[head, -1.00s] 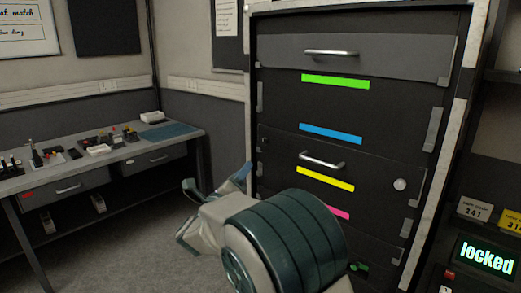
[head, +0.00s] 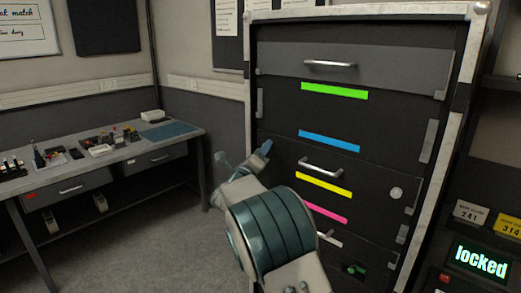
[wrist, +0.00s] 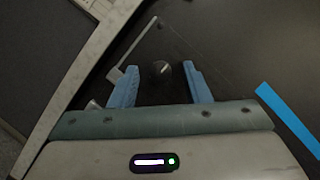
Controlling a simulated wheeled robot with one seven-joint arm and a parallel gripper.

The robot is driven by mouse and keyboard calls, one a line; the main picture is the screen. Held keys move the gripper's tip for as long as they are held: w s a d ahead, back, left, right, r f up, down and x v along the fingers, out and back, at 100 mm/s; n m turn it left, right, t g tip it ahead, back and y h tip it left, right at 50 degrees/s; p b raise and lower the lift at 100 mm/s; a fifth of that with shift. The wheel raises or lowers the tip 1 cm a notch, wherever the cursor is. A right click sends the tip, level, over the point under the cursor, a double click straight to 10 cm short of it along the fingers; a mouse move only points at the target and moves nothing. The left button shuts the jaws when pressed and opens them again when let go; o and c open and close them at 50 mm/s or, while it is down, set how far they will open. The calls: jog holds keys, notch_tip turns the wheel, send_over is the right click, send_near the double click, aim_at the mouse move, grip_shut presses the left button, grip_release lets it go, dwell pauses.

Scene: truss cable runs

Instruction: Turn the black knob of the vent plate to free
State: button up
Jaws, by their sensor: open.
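In the wrist view the black knob (wrist: 164,70), a round dark piece with a short pale pointer line, lies between the two blue fingertips of my gripper (wrist: 160,69). My gripper is open, with dark space on both sides of the knob. Depth to the knob is hard to tell. The dark plate (wrist: 205,35) behind it is probably the vent plate; its edges are dim. In the head view my gripper (head: 244,155) is at the left edge of the dark cabinet (head: 390,110). The knob cannot be made out there.
The cabinet front carries bar handles (head: 330,63), coloured strips such as a blue one (head: 328,141), and a pale round knob (head: 396,193). A display (head: 481,260) at right reads "locked". A cluttered bench (head: 100,165) stands left; the floor between is clear.

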jog(key=shift+c, duration=0.3)
grip_shut()
